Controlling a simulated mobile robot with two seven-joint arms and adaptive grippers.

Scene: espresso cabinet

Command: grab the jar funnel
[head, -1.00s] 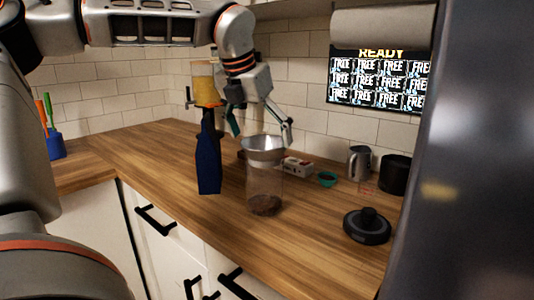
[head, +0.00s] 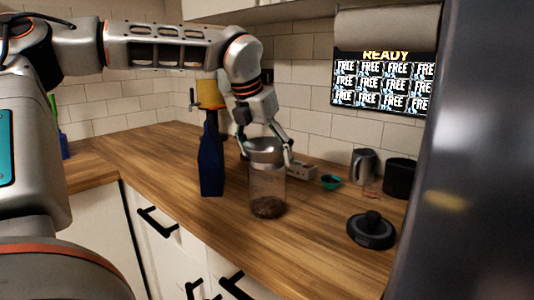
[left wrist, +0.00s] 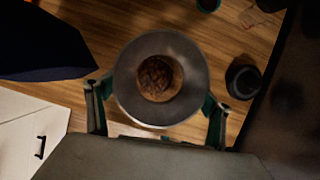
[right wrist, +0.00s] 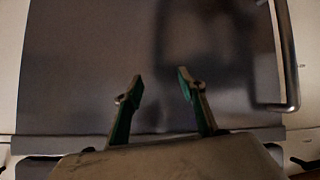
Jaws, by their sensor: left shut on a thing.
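The jar funnel (head: 265,156) is a silver metal ring seated on the mouth of a clear jar (head: 267,190) with brown grounds at its bottom. In the left wrist view the funnel (left wrist: 128,72) is seen from above, and the grounds show through its opening. My left gripper (head: 266,151) reaches down from above and is shut on the funnel, one finger on each side. The fingers also show in the left wrist view (left wrist: 155,100). My right gripper (right wrist: 160,78) is open and empty, in front of a dark grey metal surface.
A dark blue bottle-shaped object (head: 211,165) stands close left of the jar. A black round lid-like object (head: 371,230) lies front right. A metal pitcher (head: 361,166), black canister (head: 399,177) and small teal cup (head: 330,182) stand behind. The wooden counter (head: 310,255) is clear in front.

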